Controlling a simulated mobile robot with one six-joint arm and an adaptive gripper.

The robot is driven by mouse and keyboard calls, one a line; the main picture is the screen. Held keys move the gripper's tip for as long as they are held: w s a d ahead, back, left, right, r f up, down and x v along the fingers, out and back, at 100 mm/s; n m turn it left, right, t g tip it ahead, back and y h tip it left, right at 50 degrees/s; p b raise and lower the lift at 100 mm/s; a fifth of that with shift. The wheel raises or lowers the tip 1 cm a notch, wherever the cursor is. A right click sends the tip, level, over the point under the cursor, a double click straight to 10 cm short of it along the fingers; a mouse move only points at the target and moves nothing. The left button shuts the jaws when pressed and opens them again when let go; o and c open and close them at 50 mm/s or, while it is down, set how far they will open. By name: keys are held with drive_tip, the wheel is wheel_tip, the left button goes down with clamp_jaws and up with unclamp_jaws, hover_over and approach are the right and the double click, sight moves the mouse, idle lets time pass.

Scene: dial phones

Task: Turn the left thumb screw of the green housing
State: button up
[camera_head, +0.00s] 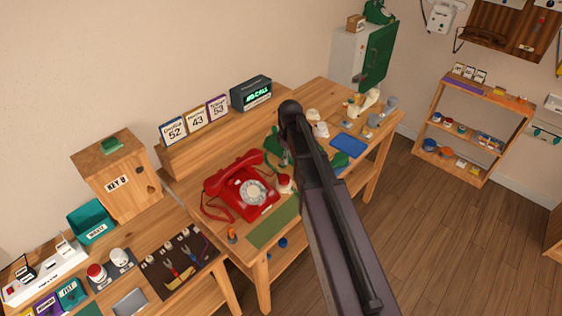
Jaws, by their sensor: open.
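A green housing (271,146) stands on the wooden bench, mostly hidden behind my dark arm. Only a green part left of the arm shows; another green piece (340,160) shows to its right, and I cannot tell whether both belong to one housing. The left thumb screw cannot be made out. My gripper (284,157) hangs at the far end of my arm, close beside the green part and partly covered by the arm. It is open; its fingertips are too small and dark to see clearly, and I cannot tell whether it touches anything.
A red dial phone (246,187) stands left of the gripper, with a red-and-white piece (284,183) beside it. A green mat (274,221) lies in front. Numbered cards (197,121) and a dark display box (251,93) stand behind. A blue pad (348,145) lies to the right.

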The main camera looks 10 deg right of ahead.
sight(282, 162)
drive_tip(key=w+n, duration=0.7)
drive_tip(key=w, duration=0.5)
drive_tip(key=shift+s+f, duration=0.1)
drive_tip(key=shift+f, duration=0.15)
wheel_tip(282, 162, down, 13)
drive_tip(key=b, duration=1.3)
drive_tip(key=shift+f+b, duration=0.15)
drive_tip(key=shift+b, duration=0.25)
clamp_jaws()
